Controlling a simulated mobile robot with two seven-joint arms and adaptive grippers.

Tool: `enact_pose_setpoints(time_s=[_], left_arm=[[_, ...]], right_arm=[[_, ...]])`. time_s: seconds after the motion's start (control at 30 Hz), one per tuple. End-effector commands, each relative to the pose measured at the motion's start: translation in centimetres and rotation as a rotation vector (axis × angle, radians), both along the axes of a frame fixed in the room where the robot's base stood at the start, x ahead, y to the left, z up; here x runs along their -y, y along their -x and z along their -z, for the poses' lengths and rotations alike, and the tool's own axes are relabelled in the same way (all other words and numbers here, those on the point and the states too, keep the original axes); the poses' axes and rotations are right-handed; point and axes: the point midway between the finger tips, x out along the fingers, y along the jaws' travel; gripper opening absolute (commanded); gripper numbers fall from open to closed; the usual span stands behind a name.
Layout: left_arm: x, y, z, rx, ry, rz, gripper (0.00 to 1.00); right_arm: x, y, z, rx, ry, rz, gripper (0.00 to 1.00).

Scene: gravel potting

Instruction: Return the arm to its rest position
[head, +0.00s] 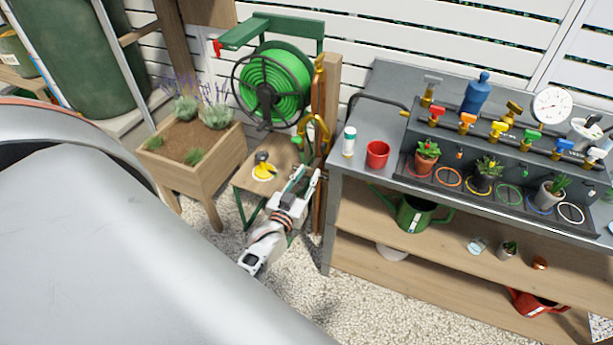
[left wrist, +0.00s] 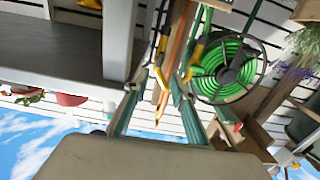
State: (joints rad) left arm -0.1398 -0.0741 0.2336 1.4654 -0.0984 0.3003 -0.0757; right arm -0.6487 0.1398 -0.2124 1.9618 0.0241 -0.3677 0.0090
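My left gripper (head: 304,181) is at the middle of the head view, in the gap between the small wooden stand and the grey potting bench. Its arm shows low in the picture, above the gravel floor. In the left wrist view the two green-tipped fingers (left wrist: 153,105) stand apart. I see nothing held between them, only the background with a wooden post and a yellow hose end. My right gripper is in neither view.
The grey bench (head: 357,196) with a red cup (head: 377,154) stands right of the gripper. The wooden stand (head: 246,181) with a yellow-and-black item is at its left. The green hose reel (head: 273,85) and wooden planter (head: 205,175) are behind and left. Gravel (head: 375,310) lies open below.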

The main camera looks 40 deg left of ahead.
Motion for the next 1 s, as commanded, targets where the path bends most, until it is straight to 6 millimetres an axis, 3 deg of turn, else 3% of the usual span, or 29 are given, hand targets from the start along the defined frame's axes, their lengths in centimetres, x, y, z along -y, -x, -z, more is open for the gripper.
enact_pose_setpoints(time_s=[0.7,0.77,0.87,1.0], left_arm=[[0.6,0.9,0.4,-0.021,-0.01,0.016,0.26],[1.6,1.8,1.0,-0.056,-0.027,0.046,0.26],[4.8,4.6,2.9,-0.16,-0.064,0.132,0.26],[10.8,10.5,5.7,-0.339,-0.116,0.284,0.26]], right_arm=[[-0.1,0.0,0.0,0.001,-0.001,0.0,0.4],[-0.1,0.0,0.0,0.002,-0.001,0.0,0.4],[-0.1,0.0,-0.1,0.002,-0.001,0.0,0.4],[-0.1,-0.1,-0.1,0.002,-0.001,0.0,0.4]])
